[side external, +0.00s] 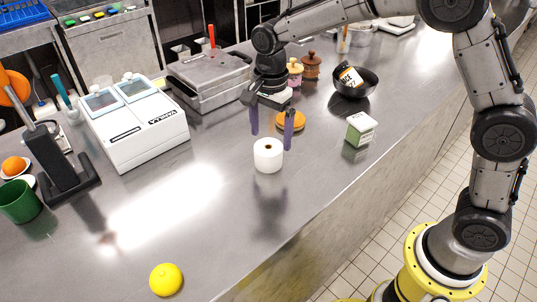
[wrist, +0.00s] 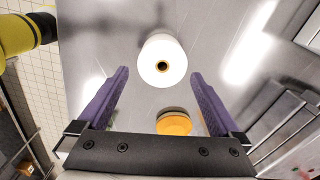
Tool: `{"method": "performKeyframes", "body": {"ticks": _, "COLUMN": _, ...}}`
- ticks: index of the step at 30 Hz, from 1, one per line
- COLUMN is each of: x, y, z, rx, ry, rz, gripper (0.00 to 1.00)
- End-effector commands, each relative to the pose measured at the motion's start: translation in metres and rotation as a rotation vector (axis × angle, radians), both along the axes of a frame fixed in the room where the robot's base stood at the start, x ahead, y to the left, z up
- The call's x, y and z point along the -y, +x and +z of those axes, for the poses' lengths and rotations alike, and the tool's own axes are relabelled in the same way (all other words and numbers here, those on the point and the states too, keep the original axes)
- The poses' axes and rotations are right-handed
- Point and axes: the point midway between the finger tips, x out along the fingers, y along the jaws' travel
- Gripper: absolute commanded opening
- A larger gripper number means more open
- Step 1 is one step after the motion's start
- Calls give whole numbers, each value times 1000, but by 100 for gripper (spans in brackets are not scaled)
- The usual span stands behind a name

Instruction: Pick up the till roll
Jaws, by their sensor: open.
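The till roll (side external: 268,157) is a white cylinder with a brown core, standing upright on the steel counter. In the wrist view the till roll (wrist: 162,62) shows from above, ahead of and roughly between the fingertips. My gripper (side external: 270,142) is open and empty, its two purple fingers pointing down just above and behind the roll in the side view. In the wrist view my gripper (wrist: 158,72) has its fingers spread wide, with the roll apart from both.
An orange-topped round item (side external: 290,121) sits close behind my gripper. A green-and-white box (side external: 361,129) and a black bowl (side external: 354,82) stand to the right. A white machine (side external: 135,122) stands left. A lemon (side external: 166,280) lies near the front.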

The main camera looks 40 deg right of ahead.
Motion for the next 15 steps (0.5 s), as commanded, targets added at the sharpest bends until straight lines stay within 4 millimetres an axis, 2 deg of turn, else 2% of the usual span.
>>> {"method": "performKeyframes", "body": {"ticks": 7, "x": -1, "y": 0, "z": -18, "rx": -2, "ry": 0, "rz": 0, "gripper": 100}}
{"method": "performKeyframes", "body": {"ticks": 15, "x": -4, "y": 2, "z": -54, "rx": -2, "ry": 0, "rz": 0, "gripper": 100}}
